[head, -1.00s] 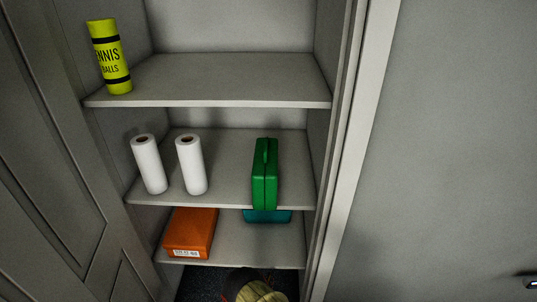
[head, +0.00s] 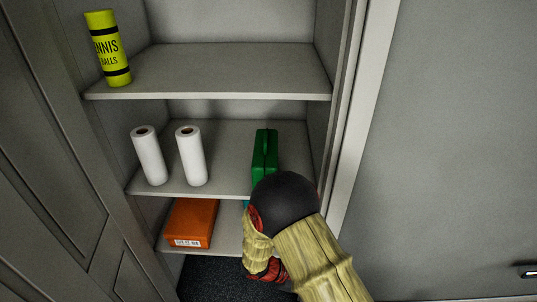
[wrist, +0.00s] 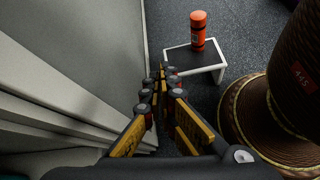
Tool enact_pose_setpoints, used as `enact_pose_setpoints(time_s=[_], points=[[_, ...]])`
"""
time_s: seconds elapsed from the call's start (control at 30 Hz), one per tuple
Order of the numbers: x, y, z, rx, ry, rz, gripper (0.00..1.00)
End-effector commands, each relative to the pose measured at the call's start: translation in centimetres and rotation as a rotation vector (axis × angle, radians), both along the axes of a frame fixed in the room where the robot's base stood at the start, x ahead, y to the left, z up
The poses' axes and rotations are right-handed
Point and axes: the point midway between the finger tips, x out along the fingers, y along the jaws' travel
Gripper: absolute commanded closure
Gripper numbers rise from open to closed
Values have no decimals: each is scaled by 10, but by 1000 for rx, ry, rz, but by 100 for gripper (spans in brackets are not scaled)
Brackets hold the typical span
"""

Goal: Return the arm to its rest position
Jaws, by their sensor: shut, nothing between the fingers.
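My gripper (wrist: 163,74) shows in the wrist view, its fingers together and empty, pointing away over the dark floor. A pale upright surface is close on its left. In the head view my arm, with a dark round joint and yellowish links, reaches up from the bottom in front of the lower right part of the open cabinet. It covers part of the green case (head: 264,150) and nearly all of the teal thing below it. My gripper cannot be made out in the head view.
Cabinet shelves (head: 215,85) hold a yellow tennis ball can (head: 108,48), two white rolls (head: 150,156) (head: 191,156) and an orange box (head: 191,223). In the wrist view an orange bottle (wrist: 198,31) stands on a small white-legged table (wrist: 193,60). Open floor (wrist: 245,35) lies around it.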

Motion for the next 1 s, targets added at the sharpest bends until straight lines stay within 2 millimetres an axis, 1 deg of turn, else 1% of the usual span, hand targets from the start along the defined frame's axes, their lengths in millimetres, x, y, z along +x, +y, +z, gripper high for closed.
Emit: enact_pose_setpoints(time_s=[0.03, 0.1, 0.4, 0.7, 0.87, 1.0], points=[[-7, 0, 20, 47, -31, -69, 100], [-21, 2, 41, 111, -68, -163, 100], [-67, 18, 125, 394, -247, -523, 100], [-98, 34, 205, 675, -450, -805, 100], [-111, 38, 248, 817, -566, -918, 100], [-123, 37, 285, 932, -670, -990, 100]])
